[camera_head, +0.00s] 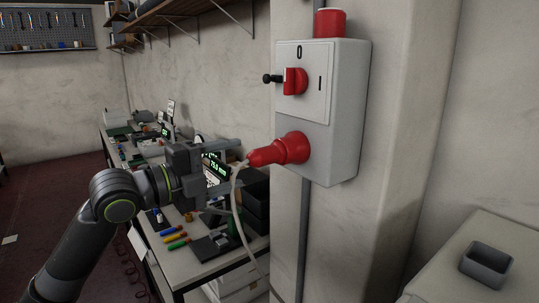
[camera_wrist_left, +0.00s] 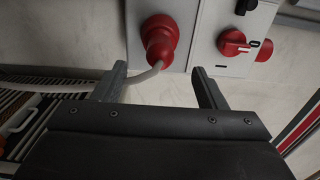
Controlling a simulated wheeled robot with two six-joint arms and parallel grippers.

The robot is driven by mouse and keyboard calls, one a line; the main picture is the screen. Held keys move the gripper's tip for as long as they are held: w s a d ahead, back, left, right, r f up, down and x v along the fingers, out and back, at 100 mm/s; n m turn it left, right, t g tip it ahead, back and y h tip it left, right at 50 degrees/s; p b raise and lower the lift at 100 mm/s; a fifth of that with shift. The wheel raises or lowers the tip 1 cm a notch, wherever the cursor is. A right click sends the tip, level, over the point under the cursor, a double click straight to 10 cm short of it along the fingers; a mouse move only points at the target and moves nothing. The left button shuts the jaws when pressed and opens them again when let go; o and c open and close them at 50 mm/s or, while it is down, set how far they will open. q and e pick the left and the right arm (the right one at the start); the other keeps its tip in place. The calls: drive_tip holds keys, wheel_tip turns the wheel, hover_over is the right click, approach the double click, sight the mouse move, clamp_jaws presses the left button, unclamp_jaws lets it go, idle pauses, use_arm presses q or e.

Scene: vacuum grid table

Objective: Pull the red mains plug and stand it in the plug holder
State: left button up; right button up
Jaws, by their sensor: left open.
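The red mains plug (camera_head: 267,154) sits in the red socket (camera_head: 295,147) low on a grey switch box (camera_head: 345,110) on the wall pillar. Its white cable (camera_head: 236,208) hangs down from its back end. My left gripper (camera_head: 238,166) is open, behind and left of the plug, its fingers pointing at it. In the left wrist view the plug (camera_wrist_left: 158,50) lies ahead of the open left gripper (camera_wrist_left: 163,85), nearer the left finger, and the cable runs off left past that finger. The plug holder is probably the small grey open box (camera_head: 487,264) at the lower right. My right gripper is not seen.
The box carries a red rotary switch (camera_head: 293,81) with a black padlock-like piece and a red cap (camera_head: 330,22) on top. A workbench (camera_head: 205,268) with tools and displays stands behind my left arm. The ledge (camera_head: 440,270) around the grey box is clear.

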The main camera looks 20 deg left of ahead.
sight(264, 157)
use_arm(q)
drive_tip(key=shift+w+d, duration=0.4)
drive_tip(key=shift+w, duration=0.1)
drive_tip(key=shift+b+x, duration=0.3)
drive_tip(key=shift+x, duration=3.5)
drive_tip(key=shift+b, duration=0.3)
drive_tip(key=c, duration=1.3)
drive_tip(key=shift+s+a, duration=0.1)
drive_tip(key=shift+v, duration=2.9)
